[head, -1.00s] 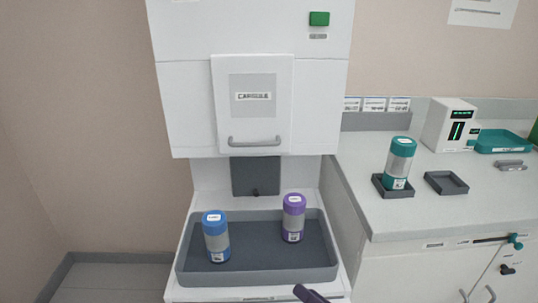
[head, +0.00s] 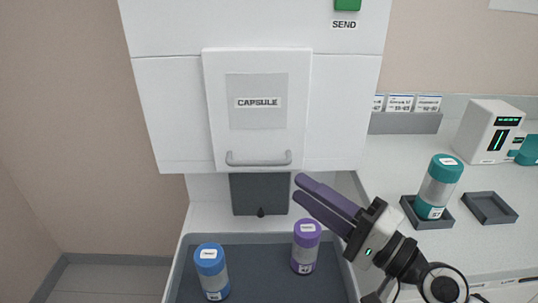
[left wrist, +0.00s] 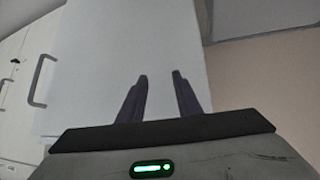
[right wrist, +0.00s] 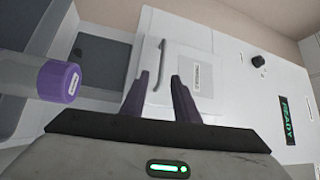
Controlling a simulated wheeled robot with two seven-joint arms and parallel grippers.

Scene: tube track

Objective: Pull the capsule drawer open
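The capsule drawer (head: 258,110) is a white front panel with a grey label plate reading CAPSULE. It looks closed, and its grey bar handle (head: 258,160) runs along its lower edge. My right gripper (head: 297,188) is open and empty, below and to the right of the handle and apart from it. In the right wrist view the handle (right wrist: 160,66) stands ahead of the open fingers (right wrist: 160,75). My left gripper (left wrist: 160,76) is open and empty in the left wrist view, facing a white surface; it is out of the head view.
Below the drawer, a grey tray (head: 180,270) holds a blue-capped tube (head: 212,270) and a purple-capped tube (head: 306,247), the latter close under my right gripper. A teal-capped tube (head: 438,187) stands on the right counter beside an empty dark holder (head: 490,208).

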